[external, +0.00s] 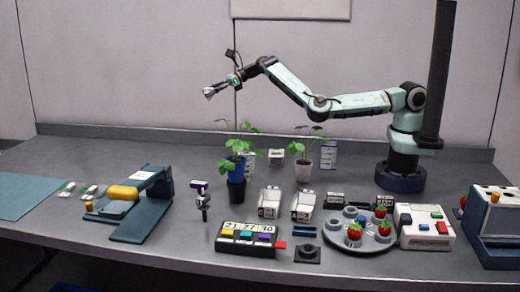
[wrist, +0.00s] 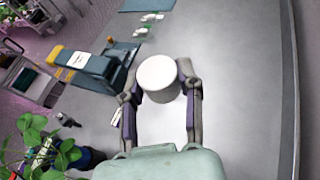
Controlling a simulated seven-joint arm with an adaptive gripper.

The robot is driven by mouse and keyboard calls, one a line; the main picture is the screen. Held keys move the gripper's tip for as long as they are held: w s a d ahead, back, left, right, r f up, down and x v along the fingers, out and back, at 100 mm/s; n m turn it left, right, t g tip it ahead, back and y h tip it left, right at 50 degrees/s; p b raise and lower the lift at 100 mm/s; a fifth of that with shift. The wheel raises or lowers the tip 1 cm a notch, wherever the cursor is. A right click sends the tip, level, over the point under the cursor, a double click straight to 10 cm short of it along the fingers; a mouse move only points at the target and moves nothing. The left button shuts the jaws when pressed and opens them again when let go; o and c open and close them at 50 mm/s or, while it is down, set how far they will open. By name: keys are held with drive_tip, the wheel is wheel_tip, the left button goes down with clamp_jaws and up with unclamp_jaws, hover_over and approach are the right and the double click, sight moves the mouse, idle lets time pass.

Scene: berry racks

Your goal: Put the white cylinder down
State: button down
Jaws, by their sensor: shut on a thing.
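The white cylinder (wrist: 158,74) is between the two fingers of my gripper (wrist: 160,98) in the wrist view, with its round flat end facing the camera. The fingers press on it from both sides. In the external view my gripper (external: 209,92) is raised high above the table, left of the arm's base and in front of the wall. The cylinder is too small there to make out clearly.
Below are two potted plants (external: 235,168), a blue-green stand with a yellow roll (external: 123,192), a dark box with coloured keys (external: 246,237), and a round tray with strawberries (external: 338,243). A blue mat (external: 25,195) lies far left. Grey table (external: 190,160) behind the stand is bare.

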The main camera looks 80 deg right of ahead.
wheel_tip(320, 180, down, 5)
drive_tip(key=a+n+g+y, duration=0.2)
drive_tip(key=a+n+y, duration=0.1)
drive_tip(key=n+g+y, duration=0.2)
hover_over(218, 177)
wheel_tip(218, 177, down, 10)
drive_tip(key=shift+n, duration=0.3)
wheel_tip(218, 177, down, 8)
drive_tip(key=shift+f, duration=0.25)
drive_tip(key=shift+f, duration=0.1)
drive_tip(key=c, duration=1)
unclamp_jaws()
drive_tip(key=shift+f, duration=0.1)
drive_tip(key=shift+w, duration=0.1)
drive_tip(key=shift+r, duration=0.3)
drive_tip(key=v, duration=1.2)
